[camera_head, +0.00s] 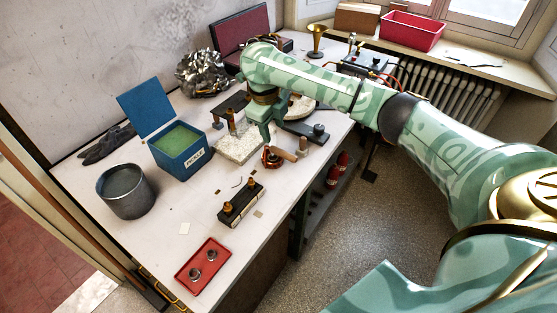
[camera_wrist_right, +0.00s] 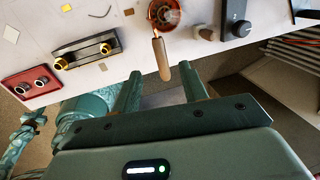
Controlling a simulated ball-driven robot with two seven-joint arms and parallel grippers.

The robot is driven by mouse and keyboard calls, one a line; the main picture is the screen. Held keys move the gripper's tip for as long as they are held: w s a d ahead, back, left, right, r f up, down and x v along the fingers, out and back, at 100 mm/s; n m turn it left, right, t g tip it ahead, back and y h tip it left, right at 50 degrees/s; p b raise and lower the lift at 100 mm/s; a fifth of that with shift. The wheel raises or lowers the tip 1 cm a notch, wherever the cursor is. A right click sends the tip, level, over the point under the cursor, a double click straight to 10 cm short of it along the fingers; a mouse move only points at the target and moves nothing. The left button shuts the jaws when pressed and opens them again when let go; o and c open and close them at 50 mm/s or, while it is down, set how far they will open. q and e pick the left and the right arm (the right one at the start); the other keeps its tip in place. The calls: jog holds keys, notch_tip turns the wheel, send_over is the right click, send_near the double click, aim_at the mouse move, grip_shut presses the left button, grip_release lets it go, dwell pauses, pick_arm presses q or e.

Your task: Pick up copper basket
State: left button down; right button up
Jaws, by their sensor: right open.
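The copper basket (camera_head: 271,159) is a small round copper cup with a wooden handle, lying near the front edge of the white bench. In the right wrist view the basket (camera_wrist_right: 164,12) is at the top, its handle pointing down toward the gripper. My right gripper (camera_head: 272,132) is open above the bench beside the basket. In the wrist view the handle's end appears between the open fingertips of the gripper (camera_wrist_right: 160,76); I cannot tell the height gap. Nothing is held. My left gripper is not in view.
A blue box (camera_head: 181,150) with green contents and raised lid stands left of the basket, near a grey pot (camera_head: 125,192). A black block with brass posts (camera_head: 241,205) and a red tray (camera_head: 203,265) lie nearer. A small wooden-topped piece (camera_head: 303,146) stands close right.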

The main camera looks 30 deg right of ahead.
aim_at(277, 149)
jog(key=f+b, duration=0.1)
jog(key=f, duration=0.1)
jog(key=d+f, duration=0.1)
jog(key=f, duration=0.2)
jog(key=shift+w+d+f+b, duration=0.1)
jog(key=shift+w+f+b, duration=0.1)
jog(key=shift+b, duration=0.15)
jog(key=shift+f, duration=0.3)
jog(key=f+b, duration=0.2)
jog(key=f, duration=0.1)
jog(key=f+b, duration=0.1)
jog(key=f, duration=0.1)
jog(key=shift+w+d, duration=0.2)
jog(key=shift+d, duration=0.15)
jog(key=shift+r, duration=0.15)
jog(key=shift+r, duration=0.1)
grip_shut()
